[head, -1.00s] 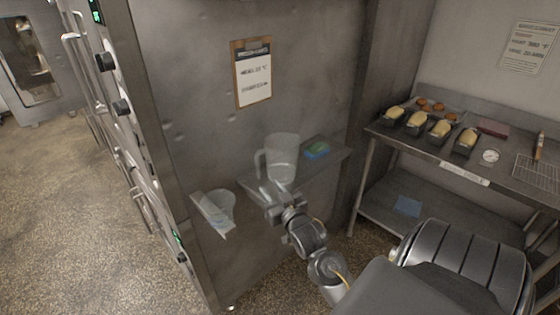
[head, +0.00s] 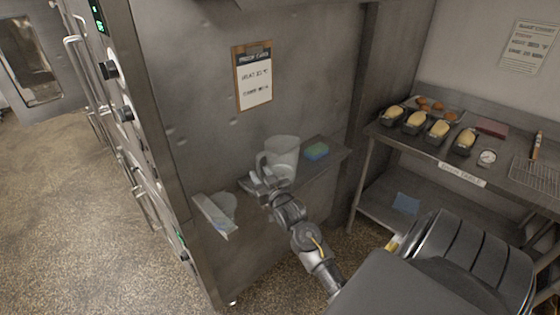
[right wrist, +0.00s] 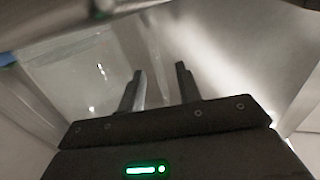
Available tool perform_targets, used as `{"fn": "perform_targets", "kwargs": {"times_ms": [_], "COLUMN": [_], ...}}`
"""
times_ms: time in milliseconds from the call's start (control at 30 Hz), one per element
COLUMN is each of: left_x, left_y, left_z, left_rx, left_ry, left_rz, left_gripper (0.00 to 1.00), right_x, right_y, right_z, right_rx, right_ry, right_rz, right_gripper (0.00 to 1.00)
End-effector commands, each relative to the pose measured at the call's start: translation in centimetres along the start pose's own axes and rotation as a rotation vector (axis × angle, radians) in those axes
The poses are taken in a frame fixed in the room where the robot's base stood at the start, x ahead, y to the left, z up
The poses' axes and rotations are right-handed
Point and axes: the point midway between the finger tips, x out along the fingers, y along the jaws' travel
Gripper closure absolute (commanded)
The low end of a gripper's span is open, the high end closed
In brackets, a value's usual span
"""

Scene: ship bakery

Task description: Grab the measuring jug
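The clear measuring jug (head: 284,155) stands upright on a small metal wall shelf (head: 318,167), its handle toward the left. My right gripper (head: 262,178) is in front of the jug's lower left, close to the handle; the head view does not show whether they touch. In the right wrist view the two fingers of this gripper (right wrist: 160,84) stand apart with a gap between them. A blurred see-through surface, seemingly the jug (right wrist: 95,75), fills the left and middle beyond them. I cannot tell whether the handle lies between the fingers. My left gripper is out of view.
A metal holder (head: 213,215) with a clear item is on the panel at lower left. A clipboard (head: 254,78) hangs above. A steel table (head: 470,180) with bread tins stands right.

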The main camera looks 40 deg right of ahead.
Motion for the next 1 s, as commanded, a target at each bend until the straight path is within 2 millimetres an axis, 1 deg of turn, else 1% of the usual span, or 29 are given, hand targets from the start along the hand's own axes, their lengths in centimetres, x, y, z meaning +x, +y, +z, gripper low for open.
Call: {"fn": "perform_targets", "kwargs": {"times_ms": [100,367,1000], "left_x": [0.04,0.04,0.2], "left_y": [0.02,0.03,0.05], "left_z": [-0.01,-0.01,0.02], "left_rx": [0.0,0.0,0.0], "left_ry": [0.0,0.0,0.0], "left_rz": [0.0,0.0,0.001], "left_gripper": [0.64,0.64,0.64], "right_x": [-0.03,-0.05,-0.03], "right_y": [0.0,-0.01,0.01], "right_z": [0.04,0.04,-0.31], "right_rx": [0.0,0.0,-0.001], "right_ry": [0.0,0.0,0.003], "right_rz": [0.0,0.0,0.0], "right_gripper": [0.66,1.0,1.0]}}
